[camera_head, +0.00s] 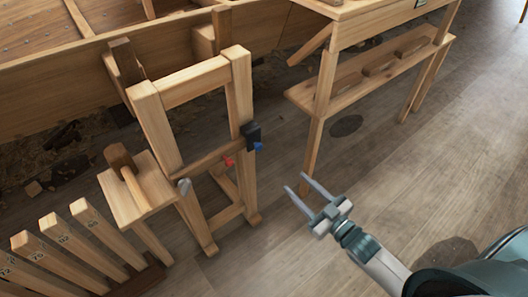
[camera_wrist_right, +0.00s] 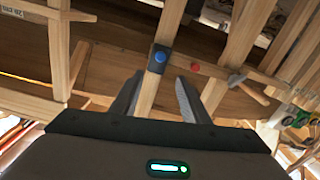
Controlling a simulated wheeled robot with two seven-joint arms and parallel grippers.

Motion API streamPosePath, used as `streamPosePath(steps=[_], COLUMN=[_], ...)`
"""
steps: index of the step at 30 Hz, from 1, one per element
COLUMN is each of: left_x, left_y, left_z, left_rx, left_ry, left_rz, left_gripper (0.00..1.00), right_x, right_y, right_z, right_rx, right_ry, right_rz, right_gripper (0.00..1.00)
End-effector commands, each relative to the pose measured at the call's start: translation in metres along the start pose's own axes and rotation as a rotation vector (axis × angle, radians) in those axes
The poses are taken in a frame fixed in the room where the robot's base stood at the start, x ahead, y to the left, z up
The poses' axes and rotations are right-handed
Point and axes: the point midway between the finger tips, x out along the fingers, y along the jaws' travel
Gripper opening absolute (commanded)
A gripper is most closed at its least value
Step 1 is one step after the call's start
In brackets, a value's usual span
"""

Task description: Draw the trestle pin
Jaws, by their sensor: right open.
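The wooden trestle (camera_head: 240,95) stands in front of the hull, with two posts, a top beam and a lower crossbar (camera_head: 205,160). A black block (camera_head: 251,131) with a blue knob (camera_head: 258,147) is on its right post. A red knob (camera_head: 228,161) is on the crossbar. I cannot tell which knob belongs to the pin. My right gripper (camera_head: 304,186) is open and empty, to the right of the trestle and apart from it. In the right wrist view, the blue knob (camera_wrist_right: 160,57) shows beyond the fingers (camera_wrist_right: 155,95), with the red knob (camera_wrist_right: 195,67) to its right. My left gripper is not in view.
A small wooden stand (camera_head: 150,195) with a mallet (camera_head: 121,160) is left of the trestle. Several upright marked boards (camera_head: 95,225) stand at the lower left. A workbench (camera_head: 345,38) with a lower shelf (camera_head: 350,90) is at the upper right. The floor around my right gripper is clear.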

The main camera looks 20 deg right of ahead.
Motion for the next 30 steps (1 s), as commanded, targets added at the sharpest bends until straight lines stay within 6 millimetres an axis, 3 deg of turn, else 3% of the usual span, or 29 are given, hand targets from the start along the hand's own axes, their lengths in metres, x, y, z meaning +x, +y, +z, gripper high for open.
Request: streamPosePath(steps=[17, 23, 30], left_x=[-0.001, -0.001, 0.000], left_y=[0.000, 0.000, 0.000], left_z=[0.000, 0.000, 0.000], left_rx=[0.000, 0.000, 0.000], left_ry=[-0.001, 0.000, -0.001], left_rz=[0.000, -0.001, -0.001], left_gripper=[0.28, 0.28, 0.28], right_x=[0.010, 0.033, 0.073], right_y=[0.001, 0.001, 0.001], right_z=[-0.001, -0.002, -0.002], right_rx=[-0.001, -0.002, -0.001], right_ry=[0.003, 0.004, 0.005], right_rz=[0.000, 0.000, 0.000], right_gripper=[0.42, 0.42, 0.42])
